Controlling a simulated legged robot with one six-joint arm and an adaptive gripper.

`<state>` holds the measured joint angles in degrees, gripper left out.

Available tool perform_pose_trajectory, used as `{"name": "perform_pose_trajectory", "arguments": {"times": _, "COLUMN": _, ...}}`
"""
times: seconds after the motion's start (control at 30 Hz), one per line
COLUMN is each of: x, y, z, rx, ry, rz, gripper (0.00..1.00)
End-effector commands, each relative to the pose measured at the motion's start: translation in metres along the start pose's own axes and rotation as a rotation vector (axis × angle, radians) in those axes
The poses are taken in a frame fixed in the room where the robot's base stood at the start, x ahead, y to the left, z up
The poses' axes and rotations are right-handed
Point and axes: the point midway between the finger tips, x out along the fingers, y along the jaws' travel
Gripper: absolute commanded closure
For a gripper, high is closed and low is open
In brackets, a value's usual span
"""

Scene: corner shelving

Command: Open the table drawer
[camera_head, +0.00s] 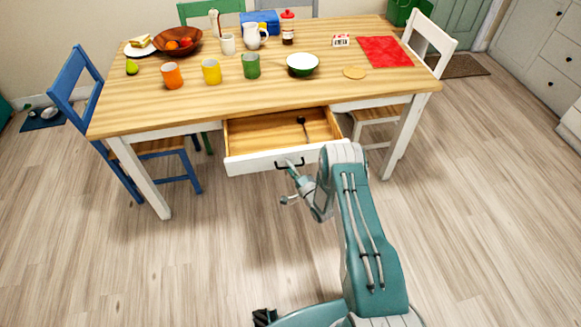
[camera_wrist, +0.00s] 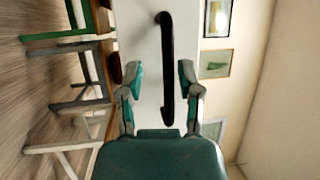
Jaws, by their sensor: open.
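The table drawer (camera_head: 250,164) is pulled out from the front of the wooden table (camera_head: 215,104). Its white front faces me, and its wooden inside shows a dark utensil (camera_head: 303,128). The black handle (camera_head: 283,164) sits on the drawer front. My gripper (camera_head: 290,174) is right at the handle in the head view. In the wrist view the white drawer front (camera_wrist: 145,60) fills the middle, with the handle (camera_wrist: 167,70) running up it. My gripper (camera_wrist: 162,82) is open there, with one finger on each side of the handle's lower part. I cannot tell whether either finger touches it.
A blue chair (camera_head: 75,75) stands left of the table and a white chair (camera_head: 430,45) at its right. Cups, bowls and a red cloth (camera_head: 384,50) lie on the tabletop. The floor (camera_head: 130,265) in front of the drawer is clear.

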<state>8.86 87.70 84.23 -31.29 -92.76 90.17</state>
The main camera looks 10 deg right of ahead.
Motion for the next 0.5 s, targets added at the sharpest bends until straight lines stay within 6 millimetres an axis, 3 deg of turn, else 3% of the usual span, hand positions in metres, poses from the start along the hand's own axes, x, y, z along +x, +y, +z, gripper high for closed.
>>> {"name": "perform_pose_trajectory", "arguments": {"times": 0.3, "x": 0.0, "y": -0.004, "z": -0.002, "rx": -0.004, "ry": 0.001, "rz": -0.009, "gripper": 0.52}}
{"name": "perform_pose_trajectory", "arguments": {"times": 0.5, "x": -0.029, "y": -0.003, "z": -0.003, "rx": -0.002, "ry": 0.004, "rz": -0.007, "gripper": 0.52}}
